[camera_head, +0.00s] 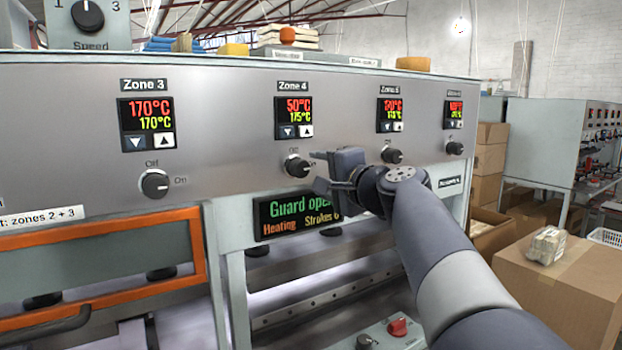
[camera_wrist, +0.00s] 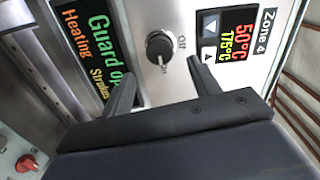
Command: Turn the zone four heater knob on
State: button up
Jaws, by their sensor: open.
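The zone four knob (camera_head: 298,166) is a round black knob on the grey panel, below the Zone 4 display (camera_head: 294,118), which reads 50°C over 175°C. In the wrist view the knob (camera_wrist: 159,47) lies between and just beyond the fingertips, with an Off label to its right and an On label below it. A pale mark shows near its lower edge, but I cannot clearly tell its setting. My gripper (camera_head: 318,171) is open and empty in front of the panel, just right of the knob. Its two fingers also show in the wrist view (camera_wrist: 161,64), apart from the knob.
The Zone 3 knob (camera_head: 155,184) is to the left, and two more knobs, one of them (camera_head: 392,156) nearer, are to the right. A "Guard open" display (camera_head: 290,215) sits below the gripper. An orange guard frame (camera_head: 100,226) is at lower left.

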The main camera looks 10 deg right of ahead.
aim_at(304, 169)
jog(key=shift+b+v, duration=0.45)
jog(key=shift+v, duration=1.9)
jog(key=shift+w, duration=0.1)
jog(key=p+x, duration=0.3)
jog(key=x, duration=0.7)
jog(key=shift+w+a, duration=0.15)
jog(key=shift+w, duration=0.2)
